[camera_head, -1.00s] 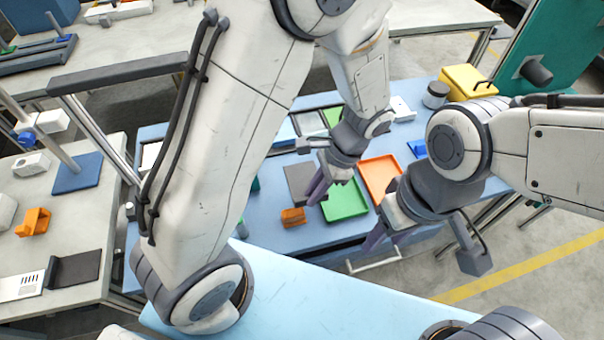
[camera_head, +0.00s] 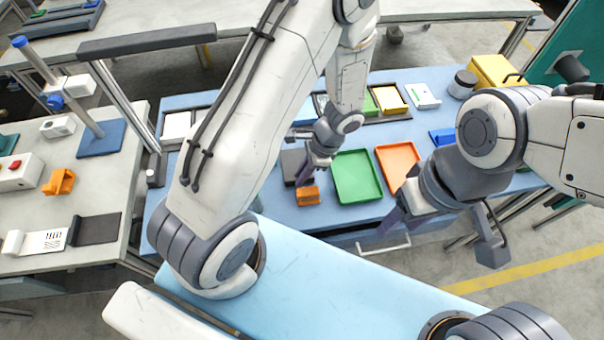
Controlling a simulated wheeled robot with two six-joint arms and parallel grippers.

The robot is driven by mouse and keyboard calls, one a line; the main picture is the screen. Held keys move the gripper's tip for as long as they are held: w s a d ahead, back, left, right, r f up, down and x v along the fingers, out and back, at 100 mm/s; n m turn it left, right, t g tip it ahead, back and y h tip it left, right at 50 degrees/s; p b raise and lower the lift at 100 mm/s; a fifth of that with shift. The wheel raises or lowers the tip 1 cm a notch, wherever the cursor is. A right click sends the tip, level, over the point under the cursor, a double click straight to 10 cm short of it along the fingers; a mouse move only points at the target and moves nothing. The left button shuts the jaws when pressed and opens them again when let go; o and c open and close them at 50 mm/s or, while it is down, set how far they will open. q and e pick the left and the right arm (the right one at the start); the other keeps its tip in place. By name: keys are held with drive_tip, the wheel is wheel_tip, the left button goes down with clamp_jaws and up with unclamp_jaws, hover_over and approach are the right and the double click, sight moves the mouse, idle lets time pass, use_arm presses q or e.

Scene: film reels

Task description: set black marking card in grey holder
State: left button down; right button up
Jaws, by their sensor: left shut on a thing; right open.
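My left gripper (camera_head: 305,174) is low over the blue table, between the dark grey panel (camera_head: 291,161) and the small orange block (camera_head: 307,197). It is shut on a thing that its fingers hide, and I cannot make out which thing. My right gripper (camera_head: 392,218) is open and empty near the table's front edge, in front of the orange tray. I cannot pick out the black marking card or the grey holder for certain. The dark grey panel is partly covered by my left gripper.
A green tray (camera_head: 337,189) and an orange tray (camera_head: 411,151) lie right of my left gripper. A dark jar (camera_head: 462,84) and a yellow box (camera_head: 494,70) stand at the back right. The left side table holds an orange holder (camera_head: 60,182) and a blue-based post (camera_head: 100,139).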

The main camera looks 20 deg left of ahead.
use_arm(q)
drive_tip(key=shift+f, duration=0.15)
drive_tip(key=c, duration=1.2)
unclamp_jaws()
